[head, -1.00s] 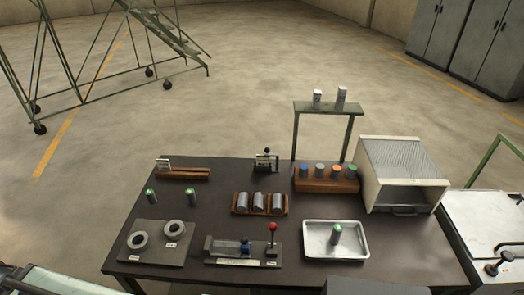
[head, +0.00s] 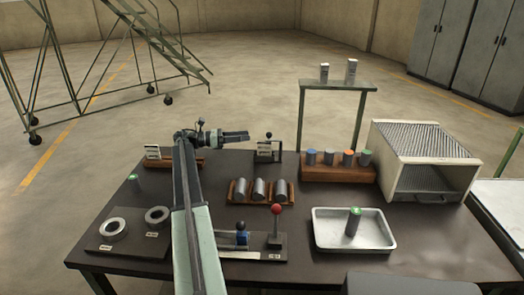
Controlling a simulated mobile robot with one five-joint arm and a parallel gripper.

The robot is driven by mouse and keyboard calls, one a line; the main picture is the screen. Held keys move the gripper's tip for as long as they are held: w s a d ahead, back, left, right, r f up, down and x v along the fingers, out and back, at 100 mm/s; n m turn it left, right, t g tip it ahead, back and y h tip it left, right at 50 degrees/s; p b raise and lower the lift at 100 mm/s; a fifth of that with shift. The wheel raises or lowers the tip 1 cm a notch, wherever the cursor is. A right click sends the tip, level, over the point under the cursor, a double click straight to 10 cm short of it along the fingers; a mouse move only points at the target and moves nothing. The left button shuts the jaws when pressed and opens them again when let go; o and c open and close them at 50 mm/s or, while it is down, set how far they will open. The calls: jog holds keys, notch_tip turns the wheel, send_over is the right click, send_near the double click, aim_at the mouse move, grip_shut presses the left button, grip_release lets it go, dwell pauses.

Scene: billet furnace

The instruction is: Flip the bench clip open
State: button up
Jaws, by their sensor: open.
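What looks like the bench clip (head: 267,152) stands at the back edge of the dark bench. It is a small dark bracket with a pale plate and an upright lever topped by a black ball. My arm reaches up across the bench from the front. My gripper (head: 247,136) points right, just left of the clip and near the height of its ball. It is open, and nothing shows between its fingers. The gripper and the clip look apart in the picture, but the depth between them is hard to judge.
A wooden holder of grey cylinders (head: 259,192) lies in front of the clip. A rack of colour-topped cylinders (head: 338,172) and a raised shelf (head: 338,86) stand to its right. A red-knobbed lever (head: 276,222) and a metal tray (head: 335,240) are nearer.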

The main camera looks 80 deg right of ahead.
jog(key=shift+x, duration=1)
jog(key=x, duration=0.7)
jog(key=shift+s+a+f, duration=0.1)
jog(key=shift+s+f, duration=0.05)
jog(key=shift+s, duration=0.1)
jog(key=shift+c, duration=0.4)
